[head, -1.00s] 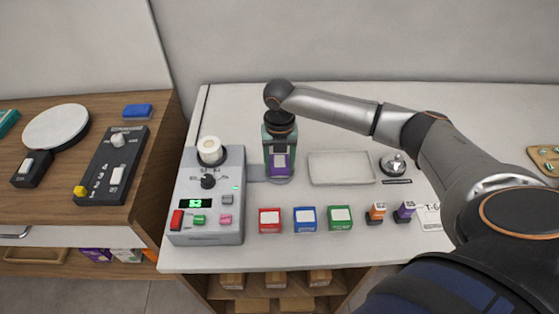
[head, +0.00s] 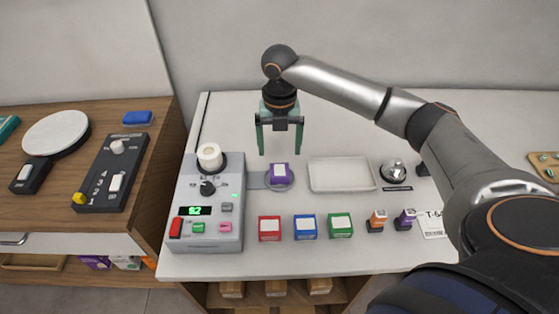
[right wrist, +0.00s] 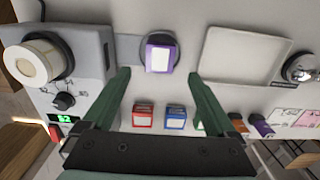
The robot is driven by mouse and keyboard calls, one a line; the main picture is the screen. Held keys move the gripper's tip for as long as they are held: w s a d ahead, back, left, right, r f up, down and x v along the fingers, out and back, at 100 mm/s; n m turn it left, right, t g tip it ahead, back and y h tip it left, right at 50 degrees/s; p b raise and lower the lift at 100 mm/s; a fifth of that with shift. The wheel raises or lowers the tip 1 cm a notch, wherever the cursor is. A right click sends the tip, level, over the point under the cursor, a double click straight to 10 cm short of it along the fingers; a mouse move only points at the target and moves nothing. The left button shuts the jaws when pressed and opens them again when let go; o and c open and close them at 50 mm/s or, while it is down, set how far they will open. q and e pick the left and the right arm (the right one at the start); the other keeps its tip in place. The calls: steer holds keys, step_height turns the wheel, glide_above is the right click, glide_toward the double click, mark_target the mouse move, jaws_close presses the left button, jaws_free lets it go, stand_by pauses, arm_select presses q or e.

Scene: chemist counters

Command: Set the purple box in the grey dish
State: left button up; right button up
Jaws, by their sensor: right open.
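The purple box (head: 280,171), with a white label, rests in the round grey dish (head: 280,188) beside the grey machine. In the right wrist view the purple box (right wrist: 159,55) sits within the rim of the dish (right wrist: 177,48). My right gripper (head: 280,153) is open and empty, above and behind the box, with its green fingers apart. In the right wrist view its fingertips (right wrist: 160,74) are spread to either side, clear of the box. My left gripper is out of view.
The grey machine (head: 208,236) with a green display stands left of the dish. A pale rectangular tray (head: 342,187) and a bell (head: 394,171) are to the right. Red (head: 269,228), blue (head: 305,227) and green (head: 340,225) boxes line the front.

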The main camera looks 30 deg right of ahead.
steer(key=shift+r, duration=1.75)
